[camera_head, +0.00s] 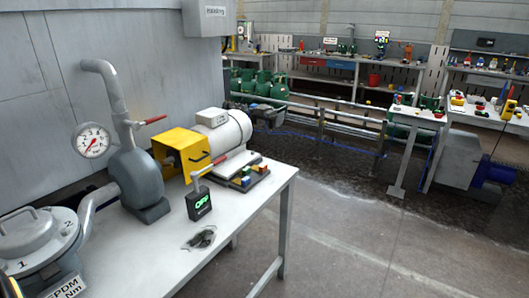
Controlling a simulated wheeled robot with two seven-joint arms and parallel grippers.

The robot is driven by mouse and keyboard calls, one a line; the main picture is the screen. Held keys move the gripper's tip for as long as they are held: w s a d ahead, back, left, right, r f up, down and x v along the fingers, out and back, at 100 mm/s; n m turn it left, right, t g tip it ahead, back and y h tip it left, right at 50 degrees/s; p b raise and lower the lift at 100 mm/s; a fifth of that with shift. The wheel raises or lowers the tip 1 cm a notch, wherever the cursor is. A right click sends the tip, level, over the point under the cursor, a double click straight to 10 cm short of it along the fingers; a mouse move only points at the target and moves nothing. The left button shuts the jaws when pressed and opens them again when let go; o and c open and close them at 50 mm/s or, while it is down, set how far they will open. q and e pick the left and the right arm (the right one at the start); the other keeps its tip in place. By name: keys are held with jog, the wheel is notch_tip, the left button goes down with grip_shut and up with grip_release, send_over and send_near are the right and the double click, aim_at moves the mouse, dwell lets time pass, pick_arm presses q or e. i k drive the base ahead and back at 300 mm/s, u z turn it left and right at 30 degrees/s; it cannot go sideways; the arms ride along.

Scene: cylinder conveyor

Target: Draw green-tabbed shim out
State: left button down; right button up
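Small coloured blocks or tabs sit at the foot of the white motor (222,132) on the table. A green one (246,171) shows near the motor's base, with yellow, blue and red ones close by. They are too small to tell which is the tab of a shim, and any shim body under the motor's foot is hidden. Neither of my grippers can be made out. A dark shape at the bottom left corner is cut off, and I cannot tell what it is.
Open floor lies to the right.

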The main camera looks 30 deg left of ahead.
aim_at(246, 170)
jog(key=u, duration=0.8)
jog(key=i, duration=1.25)
jog(key=u, duration=1.15)
